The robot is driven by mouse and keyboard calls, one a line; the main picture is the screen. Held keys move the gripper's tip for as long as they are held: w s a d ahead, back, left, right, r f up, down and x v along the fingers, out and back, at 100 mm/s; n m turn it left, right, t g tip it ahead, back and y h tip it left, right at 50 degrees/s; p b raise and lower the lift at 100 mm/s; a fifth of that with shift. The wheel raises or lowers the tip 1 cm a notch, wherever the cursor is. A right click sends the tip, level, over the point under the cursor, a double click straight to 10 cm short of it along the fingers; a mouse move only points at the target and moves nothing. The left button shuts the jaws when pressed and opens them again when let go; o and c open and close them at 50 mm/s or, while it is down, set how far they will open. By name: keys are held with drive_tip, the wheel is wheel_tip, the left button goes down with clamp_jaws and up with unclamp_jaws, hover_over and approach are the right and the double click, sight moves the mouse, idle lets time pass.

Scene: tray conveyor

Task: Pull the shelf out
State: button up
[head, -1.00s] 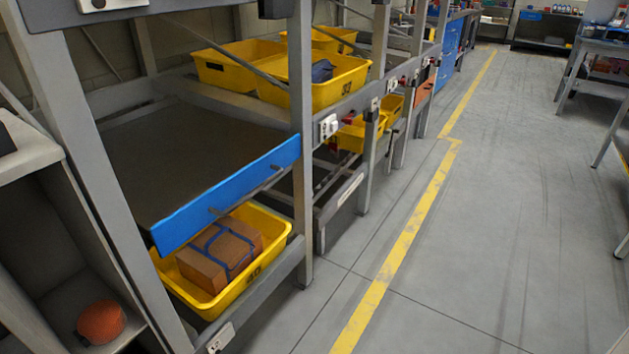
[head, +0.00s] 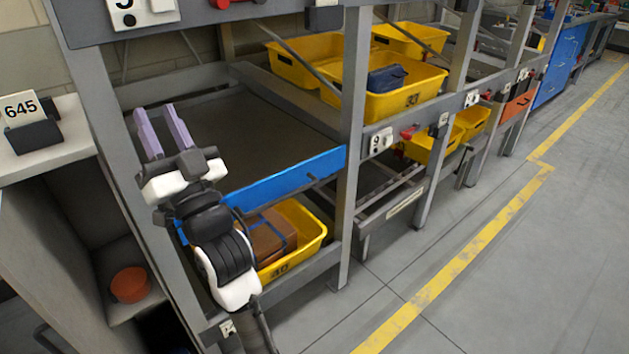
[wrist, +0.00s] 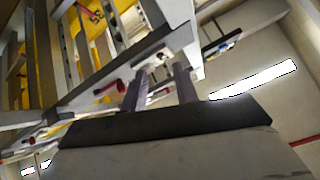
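The shelf is a dark grey flat board (head: 265,125) with a blue front panel (head: 290,177), in the left bay of the grey rack. A small dark handle (head: 311,177) shows on the right part of the panel; my arm covers the panel's left part. My gripper (head: 158,110) is open and empty, its two purple fingers apart and pointing up in the head view. It appears in front of the shelf's left side, not visibly touching it. In the wrist view the fingers (wrist: 159,82) are also apart with nothing between them.
A yellow tote (head: 313,240) with a brown box (head: 272,235) stands below the shelf. A grey rack post (head: 351,150) borders it on the right. More yellow totes (head: 400,98) sit in the neighbouring bay. A white side cabinet (head: 65,150) is at left. Floor at right is clear.

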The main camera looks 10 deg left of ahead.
drive_tip(key=w+d+f+m+h+p, duration=0.2)
drive_tip(key=w+f+m+h, duration=0.25)
drive_tip(key=w, duration=0.45)
drive_tip(key=m+g+h+p, duration=0.5)
drive_tip(key=m+g+p, duration=0.25)
drive_tip(key=m, duration=0.25)
approach(286, 198)
drive_tip(key=shift+t, duration=0.45)
drive_tip(key=p+x, duration=0.1)
drive_tip(key=x, duration=0.4)
drive_tip(key=p+x, duration=0.1)
drive_tip(key=x, duration=0.4)
drive_tip(key=shift+a+f, duration=0.3)
drive_tip(key=shift+a, duration=0.05)
drive_tip(key=shift+c, duration=0.4)
clamp_jaws()
